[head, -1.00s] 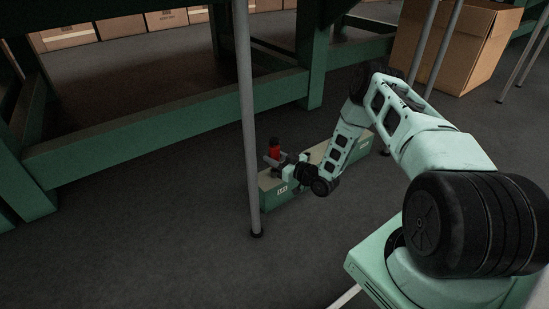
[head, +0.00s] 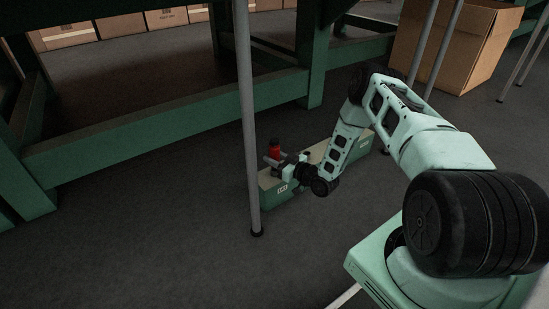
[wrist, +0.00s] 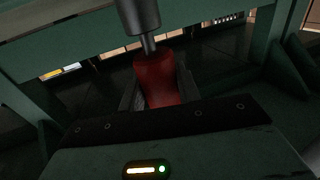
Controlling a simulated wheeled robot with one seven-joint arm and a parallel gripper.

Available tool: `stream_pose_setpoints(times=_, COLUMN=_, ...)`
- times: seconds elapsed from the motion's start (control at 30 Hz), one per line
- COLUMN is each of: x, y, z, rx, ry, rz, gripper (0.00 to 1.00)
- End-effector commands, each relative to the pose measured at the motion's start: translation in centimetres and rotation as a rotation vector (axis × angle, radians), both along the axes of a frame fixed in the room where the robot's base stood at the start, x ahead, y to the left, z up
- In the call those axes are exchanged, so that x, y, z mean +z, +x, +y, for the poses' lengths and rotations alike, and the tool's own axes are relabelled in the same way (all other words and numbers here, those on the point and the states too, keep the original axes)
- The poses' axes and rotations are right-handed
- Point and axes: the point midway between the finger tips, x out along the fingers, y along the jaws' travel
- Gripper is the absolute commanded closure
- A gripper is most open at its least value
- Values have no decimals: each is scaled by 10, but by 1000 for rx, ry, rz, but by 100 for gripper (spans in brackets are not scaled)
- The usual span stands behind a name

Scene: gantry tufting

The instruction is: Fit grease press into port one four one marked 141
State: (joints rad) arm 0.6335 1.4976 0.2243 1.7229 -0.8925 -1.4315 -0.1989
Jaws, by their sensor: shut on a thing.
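The grease press has a red body (head: 275,150), upright above the near end of a long green box (head: 280,203) on the floor. In the wrist view, its red body (wrist: 158,82) narrows to a grey stem and a wider grey cylinder at the top. My gripper (head: 272,162) is shut on the red body, with dark fingers on both sides of it. The box end bears a small white label (head: 282,190), too small to read surely. The port and the lower end of the press are hidden, so I cannot tell whether they touch.
A thin grey post (head: 247,120) stands just left of the green box. Green frame beams (head: 170,120) run behind it. A large cardboard box (head: 450,45) stands at the back right. The floor in front is clear.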

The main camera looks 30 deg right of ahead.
Motion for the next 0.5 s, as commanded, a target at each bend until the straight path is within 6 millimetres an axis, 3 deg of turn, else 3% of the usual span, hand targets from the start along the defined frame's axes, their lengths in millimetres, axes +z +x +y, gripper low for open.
stream_pose_setpoints(times=0.5, x=-10, y=0, z=0, rx=0, ry=0, rz=-1, gripper=94)
